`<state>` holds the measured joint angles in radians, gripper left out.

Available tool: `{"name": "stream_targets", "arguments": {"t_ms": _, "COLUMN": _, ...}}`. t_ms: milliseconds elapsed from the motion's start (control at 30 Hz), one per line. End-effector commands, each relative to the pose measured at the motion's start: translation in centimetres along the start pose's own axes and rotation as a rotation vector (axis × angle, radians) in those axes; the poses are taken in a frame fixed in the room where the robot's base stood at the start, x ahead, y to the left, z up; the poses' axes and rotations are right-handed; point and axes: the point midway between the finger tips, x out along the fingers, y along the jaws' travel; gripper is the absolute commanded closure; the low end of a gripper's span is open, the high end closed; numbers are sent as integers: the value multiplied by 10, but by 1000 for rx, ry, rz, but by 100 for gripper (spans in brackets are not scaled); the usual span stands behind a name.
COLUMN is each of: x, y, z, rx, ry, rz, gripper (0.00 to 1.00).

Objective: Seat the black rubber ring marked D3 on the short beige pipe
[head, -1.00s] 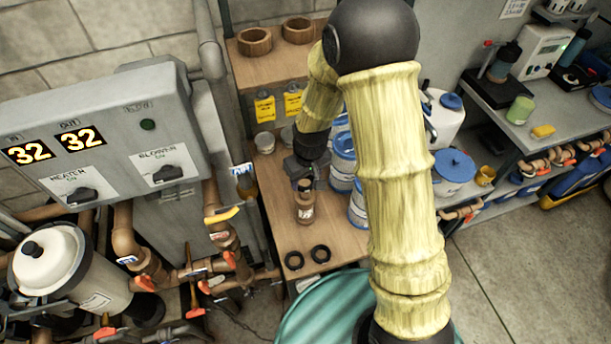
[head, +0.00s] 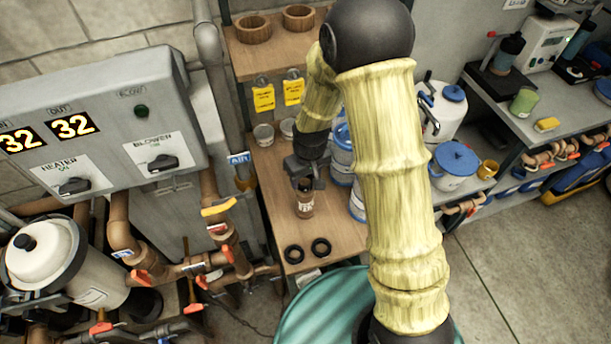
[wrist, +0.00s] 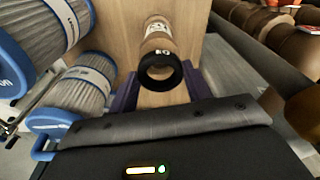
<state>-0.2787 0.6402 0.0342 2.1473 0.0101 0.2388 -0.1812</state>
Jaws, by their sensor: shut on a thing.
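The short beige pipe (head: 305,206) stands upright on the wooden bench, with a pale label on its side. It also shows in the wrist view (wrist: 157,28), running away from me behind the ring. The black ring marked D3 (wrist: 161,83) is between the dark purple fingers of my gripper (wrist: 162,88), which is shut on it. The ring lines up with the pipe's near end, and brown shows through its opening. I cannot tell whether it is around the pipe or just above it. In the head view my gripper (head: 305,180) is right at the pipe's top and hides the ring.
Two loose black rings (head: 294,254) (head: 320,248) lie on the bench (head: 268,185) in front of the pipe. Blue-lidded filter cartridges (wrist: 75,92) stand close on the left in the wrist view. Brown pipework (head: 222,232) runs left of the bench in the head view.

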Motion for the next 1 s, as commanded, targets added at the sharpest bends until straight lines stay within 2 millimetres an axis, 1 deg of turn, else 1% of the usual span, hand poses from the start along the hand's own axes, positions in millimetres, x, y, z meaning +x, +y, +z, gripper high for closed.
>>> {"name": "stream_targets", "arguments": {"t_ms": 467, "x": 8, "y": 0, "z": 2, "rx": 0, "ry": 0, "rz": 0, "gripper": 72}}
{"name": "stream_targets", "arguments": {"t_ms": 1000, "x": 8, "y": 0, "z": 2, "rx": -1, "ry": 0, "rz": 0, "gripper": 72}}
